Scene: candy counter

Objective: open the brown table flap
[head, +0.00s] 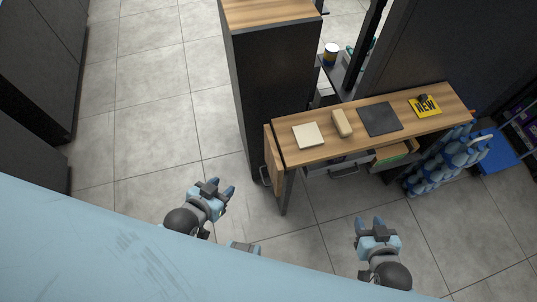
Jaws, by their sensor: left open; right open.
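The brown table flap (272,160) hangs down at the left end of the wooden counter (295,157). I see it nearly edge-on as a narrow wooden panel beside a dark cabinet. My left gripper (219,187) is open and empty, to the left of the flap and slightly nearer to me, apart from it. My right gripper (370,224) is open and empty in front of the counter, well to the right of the flap. Neither gripper touches anything that I can see.
On the counter lie a cream pad (308,135), a tan block (342,123), a dark mat (380,119) and a yellow "NEW" sign (425,106). Blue bottles (430,176) stand at its right end. A dark cabinet (275,95) stands behind the flap. Tiled floor at left is clear.

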